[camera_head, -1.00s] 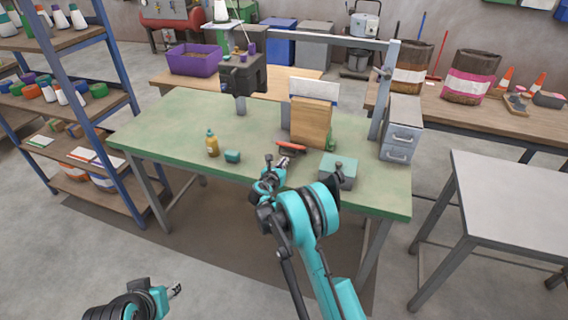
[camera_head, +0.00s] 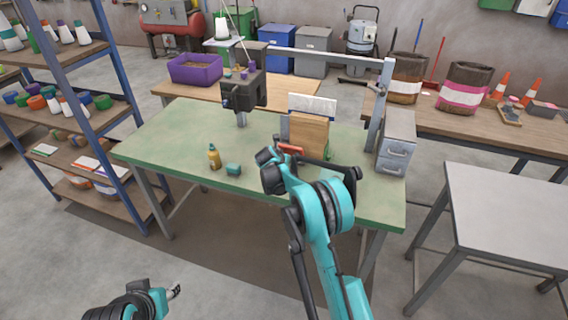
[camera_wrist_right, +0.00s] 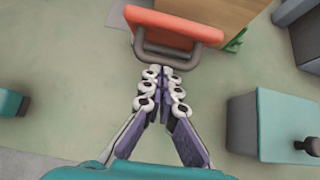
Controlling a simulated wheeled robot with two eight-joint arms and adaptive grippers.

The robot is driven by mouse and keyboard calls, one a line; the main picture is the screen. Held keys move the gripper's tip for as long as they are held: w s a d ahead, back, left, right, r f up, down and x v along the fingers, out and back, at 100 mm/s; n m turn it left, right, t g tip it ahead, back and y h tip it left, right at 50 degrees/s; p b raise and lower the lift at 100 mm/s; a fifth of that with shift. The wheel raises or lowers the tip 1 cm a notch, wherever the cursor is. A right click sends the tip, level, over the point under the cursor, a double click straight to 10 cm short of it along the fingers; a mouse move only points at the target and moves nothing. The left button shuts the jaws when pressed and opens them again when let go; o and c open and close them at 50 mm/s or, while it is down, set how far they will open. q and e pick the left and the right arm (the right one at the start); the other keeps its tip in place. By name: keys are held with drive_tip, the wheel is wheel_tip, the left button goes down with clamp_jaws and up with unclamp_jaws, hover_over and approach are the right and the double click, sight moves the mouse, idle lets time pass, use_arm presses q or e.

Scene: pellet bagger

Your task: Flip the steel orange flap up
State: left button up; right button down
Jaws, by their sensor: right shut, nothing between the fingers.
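The orange flap (camera_wrist_right: 175,25) lies at the top of the right wrist view, with a dark grey looped handle (camera_wrist_right: 190,55) on its near side. In the head view the flap (camera_head: 290,148) shows as a small orange strip at the front of the wooden panel (camera_head: 308,134). My right gripper (camera_wrist_right: 163,69) is shut and empty, its tips close to the handle's near bar; I cannot tell whether they touch. In the head view my right arm hides this gripper. My left gripper (camera_head: 176,291) is low at the left, away from the bench; its jaw opening is too small to judge.

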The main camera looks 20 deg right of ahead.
sight(289, 148)
drive_tip(key=shift+g, duration=0.4)
drive_tip(key=shift+w+d+r+p, duration=0.45)
drive_tip(key=shift+w+r, duration=0.25)
drive_tip(key=shift+r, duration=0.15)
drive_tip(key=shift+w+d+r+p, duration=0.35)
drive_tip(key=shift+w+d+r, duration=0.1)
drive_tip(key=shift+w+r, duration=0.3)
use_arm(q)
drive_tip(key=shift+r, duration=1.35)
use_arm(e)
drive_tip(key=shift+w+d+r, duration=0.5)
drive_tip(key=shift+w, duration=0.15)
